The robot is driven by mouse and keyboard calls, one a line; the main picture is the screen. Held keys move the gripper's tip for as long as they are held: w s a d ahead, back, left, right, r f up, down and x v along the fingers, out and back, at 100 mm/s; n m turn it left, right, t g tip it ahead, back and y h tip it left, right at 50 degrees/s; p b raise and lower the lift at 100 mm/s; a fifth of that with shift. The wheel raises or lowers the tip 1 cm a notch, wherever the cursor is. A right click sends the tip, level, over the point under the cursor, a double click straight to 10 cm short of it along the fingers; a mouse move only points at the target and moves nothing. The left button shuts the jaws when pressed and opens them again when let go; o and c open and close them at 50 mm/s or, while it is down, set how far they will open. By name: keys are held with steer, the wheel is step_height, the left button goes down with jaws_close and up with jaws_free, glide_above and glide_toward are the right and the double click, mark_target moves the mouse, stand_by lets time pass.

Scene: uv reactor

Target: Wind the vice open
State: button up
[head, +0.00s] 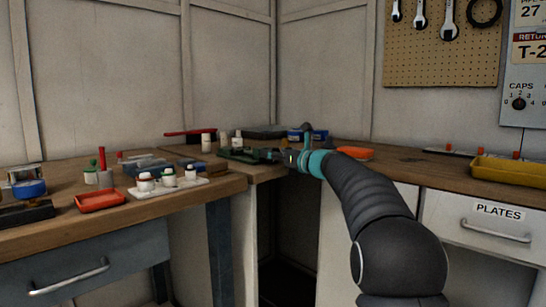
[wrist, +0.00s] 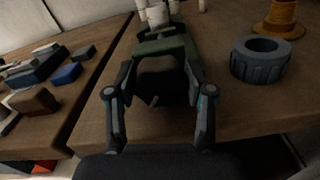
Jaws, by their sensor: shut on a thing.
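The green vice (head: 237,155) sits on the wooden bench near the back corner in the head view. In the wrist view its dark green body (wrist: 165,45) lies straight ahead, at the bench edge. My gripper (head: 277,155) reaches it from the right in the head view. In the wrist view the two fingers of my gripper (wrist: 158,72) stand either side of a dark part at the vice's near end and are closed on it. This looks like the vice handle, but its shape is dark and partly hidden, so its turn angle cannot be read. The jaw gap is not clear.
A dark ribbed ring (wrist: 262,60) and an orange-brown spool (wrist: 281,20) stand right of the vice in the wrist view. A white rack of small bottles (head: 168,188) and a red tray (head: 100,200) are on the left bench. A yellow tray (head: 510,170) is at right.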

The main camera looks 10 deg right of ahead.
steer(key=n+b, duration=0.1)
steer(key=n, duration=0.2)
steer(key=shift+f+n+b, duration=0.1)
steer(key=shift+n+b, duration=0.9)
steer(key=shift+n, duration=0.9)
steer(key=o, duration=1.2)
steer(key=shift+a, duration=0.1)
steer(key=v, duration=1.2)
